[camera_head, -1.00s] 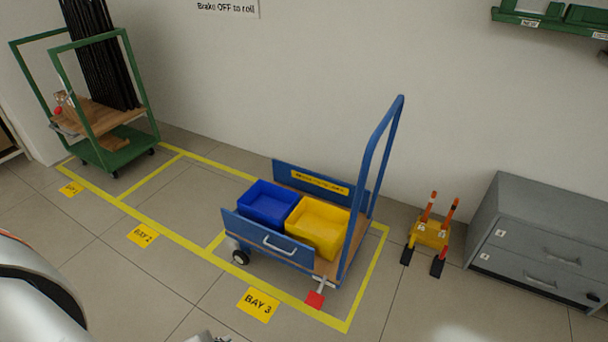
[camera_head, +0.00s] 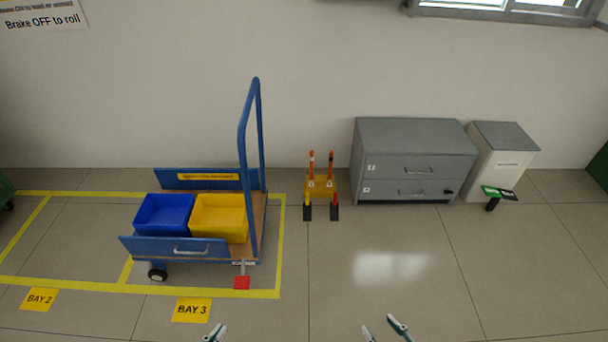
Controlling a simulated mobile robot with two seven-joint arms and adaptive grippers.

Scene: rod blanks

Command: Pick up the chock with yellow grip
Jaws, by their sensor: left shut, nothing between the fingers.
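The chock with yellow grip (camera_head: 307,211) is a small black wedge on the floor, at the left front of a yellow stand (camera_head: 321,186). A similar black chock with a red grip (camera_head: 334,211) is to its right. My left gripper (camera_head: 215,333) shows at the bottom edge, left of centre, shut and empty. My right gripper (camera_head: 385,329) shows at the bottom edge, right of centre, with its fingertips apart and nothing visible between them. Both grippers are well apart from the chocks, and most of each is cut off by the frame.
A blue cart (camera_head: 260,225) with a blue bin (camera_head: 163,215) and a yellow bin (camera_head: 219,216) stands left of the chocks. A grey cabinet (camera_head: 413,160) and a white pedal bin (camera_head: 500,160) stand right. The floor before the chocks is clear.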

